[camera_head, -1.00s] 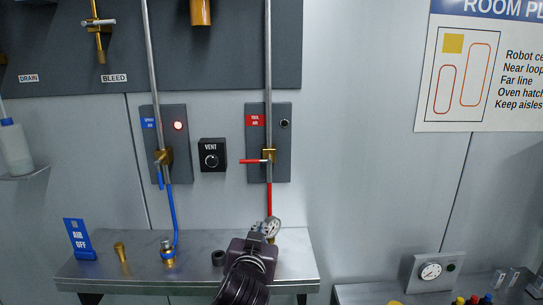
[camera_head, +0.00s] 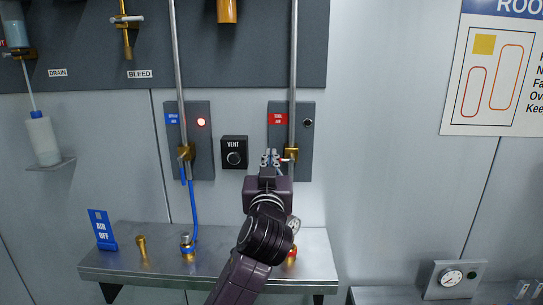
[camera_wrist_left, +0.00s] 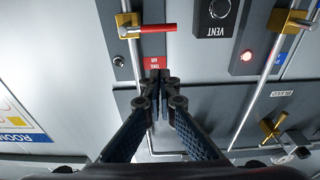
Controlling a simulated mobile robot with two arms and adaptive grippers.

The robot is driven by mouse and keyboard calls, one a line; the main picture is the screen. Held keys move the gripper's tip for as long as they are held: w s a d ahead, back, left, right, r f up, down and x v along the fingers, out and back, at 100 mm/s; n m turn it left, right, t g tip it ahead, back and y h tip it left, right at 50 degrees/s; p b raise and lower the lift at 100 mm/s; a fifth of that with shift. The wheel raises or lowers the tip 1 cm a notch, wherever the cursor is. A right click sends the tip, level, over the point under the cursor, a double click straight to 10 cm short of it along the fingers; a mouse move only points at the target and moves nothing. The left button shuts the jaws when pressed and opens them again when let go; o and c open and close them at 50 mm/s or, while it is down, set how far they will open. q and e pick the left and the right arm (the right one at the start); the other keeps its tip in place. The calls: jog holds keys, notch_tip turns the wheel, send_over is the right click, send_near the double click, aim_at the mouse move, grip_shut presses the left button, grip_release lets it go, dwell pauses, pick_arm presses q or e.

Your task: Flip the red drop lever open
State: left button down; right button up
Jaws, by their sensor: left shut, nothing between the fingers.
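The red drop lever (camera_wrist_left: 152,29) lies horizontal on a brass valve (camera_wrist_left: 128,22) in the left wrist view, which is upside down. In the head view the brass valve (camera_head: 291,154) sits on a vertical pipe under the red TOOL AIR label (camera_head: 278,119); the lever is mostly hidden behind my gripper. My left gripper (camera_head: 270,158) is in front of the lever, level with it. Its closed, empty fingers (camera_wrist_left: 162,84) point at the panel, apart from the lever in the wrist view. My right gripper is in neither view.
The black VENT knob box (camera_head: 234,152) is just left of the gripper. A blue-hosed valve (camera_head: 185,152) is further left. A metal shelf (camera_head: 215,268) below holds brass fittings and a blue AIR OFF sign (camera_head: 103,230).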

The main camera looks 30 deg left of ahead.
pick_arm(q)
jog(key=p+x, duration=0.4)
jog(key=x, duration=0.5)
jog(key=f, duration=0.2)
jog(key=s+f+p, duration=0.1)
jog(key=f, duration=0.1)
jog(key=shift+s+d, duration=0.15)
jog(key=shift+d, duration=0.2)
